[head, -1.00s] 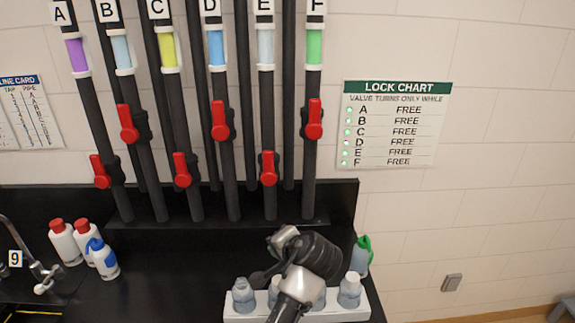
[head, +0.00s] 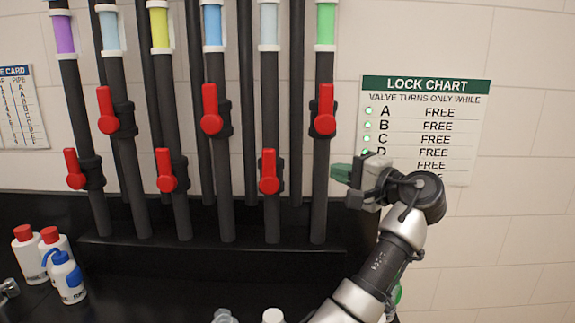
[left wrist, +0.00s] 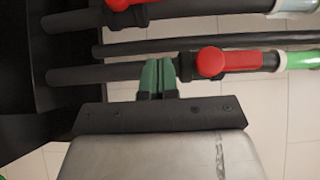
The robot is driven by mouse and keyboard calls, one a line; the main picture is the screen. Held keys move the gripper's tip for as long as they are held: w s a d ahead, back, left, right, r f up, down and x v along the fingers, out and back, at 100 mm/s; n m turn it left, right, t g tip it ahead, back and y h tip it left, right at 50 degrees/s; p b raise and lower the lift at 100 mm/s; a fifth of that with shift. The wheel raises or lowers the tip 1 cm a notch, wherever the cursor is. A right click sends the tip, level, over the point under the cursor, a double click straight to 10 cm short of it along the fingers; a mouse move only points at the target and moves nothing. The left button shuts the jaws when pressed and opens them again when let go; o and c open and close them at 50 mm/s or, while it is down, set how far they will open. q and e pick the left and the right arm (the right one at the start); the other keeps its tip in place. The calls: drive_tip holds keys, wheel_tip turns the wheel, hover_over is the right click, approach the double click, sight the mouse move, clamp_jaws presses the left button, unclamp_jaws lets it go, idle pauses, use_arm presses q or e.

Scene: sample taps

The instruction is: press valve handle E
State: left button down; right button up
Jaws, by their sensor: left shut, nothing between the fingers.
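Valve handle E (head: 268,172) is a red lever on the fifth black pipe, below a pale blue-grey band. It stands upright, and part of it shows at the top edge in the left wrist view (left wrist: 125,4). My left gripper (head: 341,172) has green fingertips, shut and empty. It is just right of pipe F, lower than red valve handle F (head: 324,110), with pipe F between it and handle E in the picture. In the left wrist view the fingertips (left wrist: 158,74) overlap pipe F beside handle F (left wrist: 211,62). My right gripper is out of view.
Red handles A to D stand to the left, including handle D (head: 211,110). The lock chart (head: 425,125) is on the wall; my arm hides its lower rows. Bottles (head: 62,270) stand at lower left, and bottle tops (head: 273,315) show at the bottom.

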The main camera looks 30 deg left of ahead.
sight(269, 171)
use_arm(q)
drive_tip(key=s+p+x, duration=0.2)
drive_tip(key=p+x, duration=0.3)
drive_tip(key=x, duration=0.8)
drive_tip(key=shift+s+a, duration=0.2)
drive_tip(key=shift+a, duration=0.2)
drive_tip(key=shift+f, duration=0.15)
